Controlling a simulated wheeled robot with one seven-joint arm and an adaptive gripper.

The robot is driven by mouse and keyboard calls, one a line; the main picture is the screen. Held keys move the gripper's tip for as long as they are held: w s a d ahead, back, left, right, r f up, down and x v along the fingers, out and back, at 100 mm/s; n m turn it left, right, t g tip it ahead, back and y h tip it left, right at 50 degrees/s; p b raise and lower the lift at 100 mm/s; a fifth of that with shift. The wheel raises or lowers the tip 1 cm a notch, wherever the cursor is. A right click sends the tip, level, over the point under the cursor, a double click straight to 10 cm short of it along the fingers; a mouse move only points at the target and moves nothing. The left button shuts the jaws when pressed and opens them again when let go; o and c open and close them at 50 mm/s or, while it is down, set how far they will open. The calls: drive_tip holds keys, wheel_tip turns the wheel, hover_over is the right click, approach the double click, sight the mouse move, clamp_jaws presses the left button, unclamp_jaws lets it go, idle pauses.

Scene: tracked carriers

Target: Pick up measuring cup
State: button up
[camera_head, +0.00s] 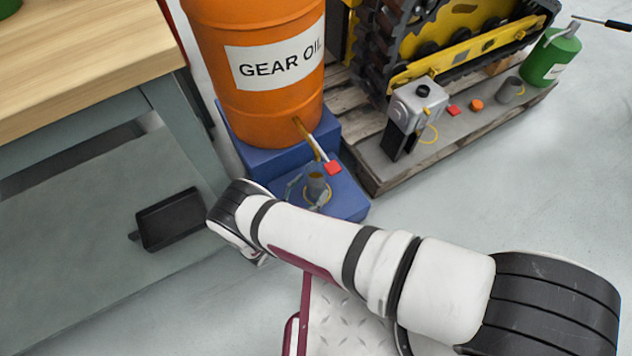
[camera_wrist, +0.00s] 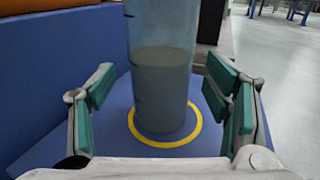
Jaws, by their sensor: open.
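The measuring cup (camera_wrist: 160,80) is a clear, straight-sided vessel with dark marks up its side and greyish liquid in its lower part. It stands upright inside a yellow ring on a blue platform (camera_wrist: 75,140). In the head view the cup (camera_head: 317,182) shows small beneath the drum's spout, beyond the end of my arm. My gripper (camera_wrist: 162,88) is open, with one green-padded finger left of the cup and one right of it. Gaps show on both sides, so the pads do not appear to touch it. The cup's top is cut off in the wrist view.
An orange gear oil drum (camera_head: 262,105) stands behind the cup, its spout and red-ended handle (camera_head: 333,168) close above. A pallet (camera_head: 375,180) with a tracked machine (camera_head: 455,45) is at right. A workbench (camera_head: 80,60) and black tray (camera_head: 170,218) are at left.

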sight(310, 189)
drive_tip(key=shift+x, duration=1.45)
drive_tip(key=shift+d, duration=0.1)
drive_tip(key=shift+c, duration=0.2)
drive_tip(key=c, duration=1.4)
